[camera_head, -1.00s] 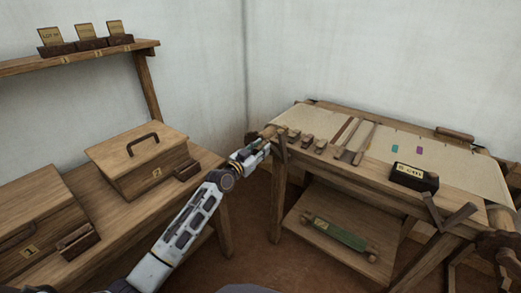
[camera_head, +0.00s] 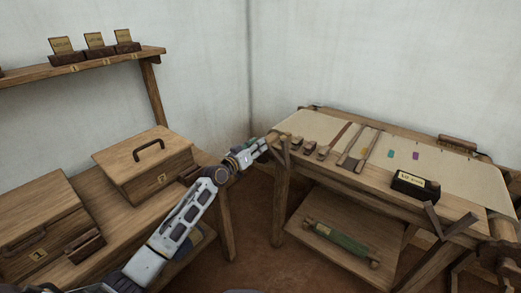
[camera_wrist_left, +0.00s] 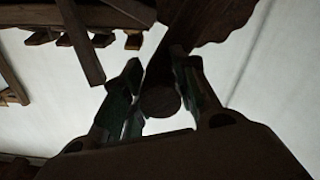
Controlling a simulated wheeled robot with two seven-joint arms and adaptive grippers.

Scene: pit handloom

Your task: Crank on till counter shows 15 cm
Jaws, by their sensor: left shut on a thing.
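The loom (camera_head: 372,196) stands at the right with pale cloth (camera_head: 455,178) across its top. A small dark counter box (camera_head: 415,186) sits on its front edge with a pale label, whose text is too small to read surely. My left gripper (camera_head: 262,147) is at the loom's far-left corner, shut on the crank handle. In the left wrist view its fingers (camera_wrist_left: 160,88) sit on either side of the round dark end of the crank handle (camera_wrist_left: 160,101). The gripper hides most of the crank in the head view. My right gripper is out of view.
A bench with two lidded wooden boxes (camera_head: 145,168) stands at the left, below a shelf (camera_head: 88,66) with small cards. Several small wooden pieces (camera_head: 310,147) lie on the loom top. A green roller (camera_head: 340,240) lies on the loom's lower shelf.

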